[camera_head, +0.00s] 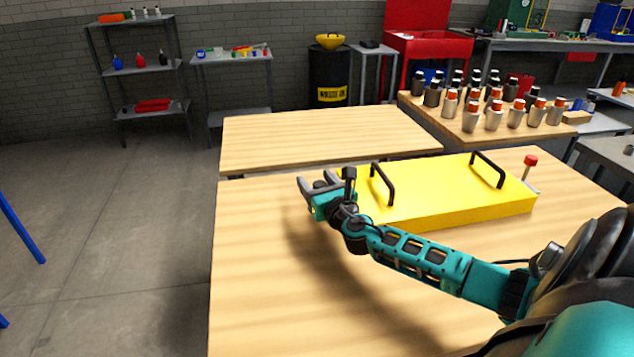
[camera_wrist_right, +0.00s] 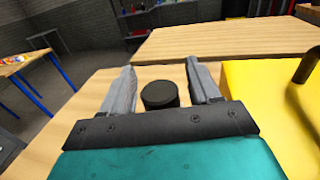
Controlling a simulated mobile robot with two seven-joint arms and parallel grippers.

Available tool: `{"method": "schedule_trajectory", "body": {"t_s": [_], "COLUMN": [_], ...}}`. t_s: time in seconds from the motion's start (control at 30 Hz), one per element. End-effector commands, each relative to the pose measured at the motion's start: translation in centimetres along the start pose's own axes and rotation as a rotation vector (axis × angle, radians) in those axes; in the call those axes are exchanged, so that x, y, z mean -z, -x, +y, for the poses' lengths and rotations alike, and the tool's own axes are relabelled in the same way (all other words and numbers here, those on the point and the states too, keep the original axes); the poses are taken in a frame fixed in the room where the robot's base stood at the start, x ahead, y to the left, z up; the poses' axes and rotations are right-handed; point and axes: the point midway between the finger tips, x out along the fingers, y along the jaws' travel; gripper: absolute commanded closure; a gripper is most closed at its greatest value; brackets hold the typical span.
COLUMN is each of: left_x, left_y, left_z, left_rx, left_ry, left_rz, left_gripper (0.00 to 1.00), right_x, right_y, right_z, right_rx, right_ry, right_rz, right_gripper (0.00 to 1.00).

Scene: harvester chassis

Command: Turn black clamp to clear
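A black round knob (camera_wrist_right: 160,95), which looks like the top of the black clamp, stands between the fingers of my right gripper (camera_wrist_right: 163,90) in the right wrist view. A gap shows on each side of it, so the fingers are open and not pressed on it. In the head view my right gripper (camera_head: 318,186) is low over the table at the left end of the yellow box (camera_head: 440,194). There the knob is hidden by the hand, and the clamp's lower part cannot be seen. My left gripper is not in view.
The yellow box has two black handles (camera_head: 382,184) on top. A red-knobbed clamp (camera_head: 530,161) stands at its right end. The wooden table (camera_head: 260,270) is clear left and in front. Another table (camera_head: 320,137) lies behind; several bottles (camera_head: 493,120) stand on a table at back right.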

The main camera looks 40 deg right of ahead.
Motion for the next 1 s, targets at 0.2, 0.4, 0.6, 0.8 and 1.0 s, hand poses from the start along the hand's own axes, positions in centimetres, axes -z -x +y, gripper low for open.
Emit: {"method": "schedule_trajectory", "body": {"t_s": [0.2, 0.4, 0.6, 0.8, 1.0], "left_x": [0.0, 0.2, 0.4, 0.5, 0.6], "left_y": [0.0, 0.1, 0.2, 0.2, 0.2], "left_z": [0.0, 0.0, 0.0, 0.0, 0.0], "left_rx": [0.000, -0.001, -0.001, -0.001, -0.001], "left_ry": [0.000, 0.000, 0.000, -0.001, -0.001], "left_rz": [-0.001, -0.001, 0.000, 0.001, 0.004], "left_gripper": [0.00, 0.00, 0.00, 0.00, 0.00], "right_x": [0.0, 0.1, 0.1, 0.1, 0.1], "right_y": [0.1, 1.9, 5.3, 8.8, 11.5], "right_z": [0.0, 0.0, 0.0, 0.0, 0.0], "right_rx": [0.001, -0.001, -0.001, -0.001, 0.000], "right_ry": [0.000, 0.002, 0.001, 0.001, 0.000], "right_rz": [0.000, 0.003, 0.004, 0.004, 0.003], "right_gripper": [0.39, 0.39, 0.39, 0.39, 0.39]}}
